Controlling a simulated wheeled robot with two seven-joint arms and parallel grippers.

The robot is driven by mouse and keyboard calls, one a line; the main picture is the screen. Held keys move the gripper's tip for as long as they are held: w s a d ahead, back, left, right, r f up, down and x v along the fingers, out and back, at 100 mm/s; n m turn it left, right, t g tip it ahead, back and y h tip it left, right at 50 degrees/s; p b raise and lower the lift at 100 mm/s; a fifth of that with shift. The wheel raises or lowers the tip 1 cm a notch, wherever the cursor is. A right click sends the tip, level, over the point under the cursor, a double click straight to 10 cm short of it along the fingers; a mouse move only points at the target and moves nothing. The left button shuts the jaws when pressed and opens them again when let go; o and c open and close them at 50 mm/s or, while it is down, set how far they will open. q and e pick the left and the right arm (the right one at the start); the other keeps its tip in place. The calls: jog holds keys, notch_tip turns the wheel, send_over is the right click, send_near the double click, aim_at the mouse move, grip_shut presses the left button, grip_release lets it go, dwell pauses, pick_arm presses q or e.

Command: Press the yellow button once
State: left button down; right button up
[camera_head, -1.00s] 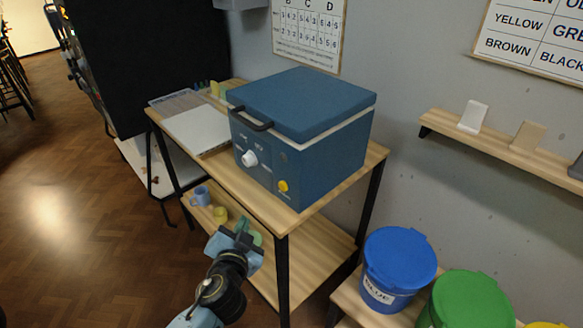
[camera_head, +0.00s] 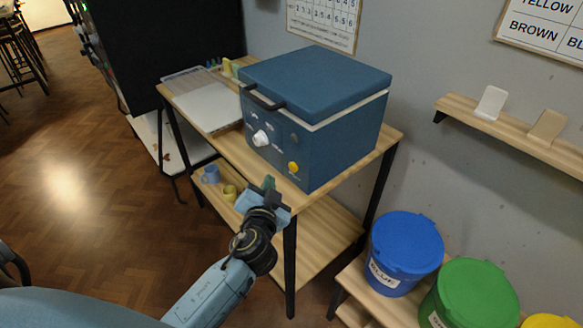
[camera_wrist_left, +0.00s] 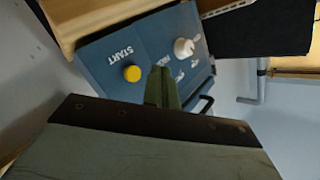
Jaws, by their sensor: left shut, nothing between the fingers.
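The yellow button (camera_head: 293,167) is on the front panel of a blue kiln-like box (camera_head: 315,85), right of a white knob (camera_head: 261,138). In the left wrist view the yellow button (camera_wrist_left: 132,73) sits beside the word START, with the white knob (camera_wrist_left: 184,47) nearby. My left gripper (camera_head: 268,184) is shut and empty, in front of the panel, below and left of the button in the head view. Its fingertips (camera_wrist_left: 160,72) show beside the button in the wrist view, apart from it in the picture. My right gripper is not in view.
The box stands on a wooden table (camera_head: 222,143) with a lower shelf holding a blue mug (camera_head: 210,174) and a yellow cup (camera_head: 229,192). The box's black handle (camera_head: 262,98) juts out. Blue (camera_head: 404,253) and green (camera_head: 468,297) lidded buckets stand to the right.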

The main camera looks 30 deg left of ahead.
aim_at(293, 167)
pick_arm(q)
jog(key=shift+w+d+b, duration=0.2)
jog(key=shift+w+d, duration=0.15)
jog(key=shift+w, duration=0.5)
jog(key=shift+w+d+b, duration=0.15)
jog(key=shift+w+d, duration=0.2)
jog(key=shift+w, duration=0.5)
jog(key=shift+w, duration=0.15)
dwell(0.7)
jog(key=shift+w+d, duration=0.2)
jog(key=shift+w, duration=0.1)
jog(key=shift+w+d+b, duration=0.15)
jog(key=shift+w+b, duration=0.25)
dwell(0.6)
dwell(0.3)
jog(key=shift+s+a, duration=0.3)
jog(key=shift+s, duration=0.5)
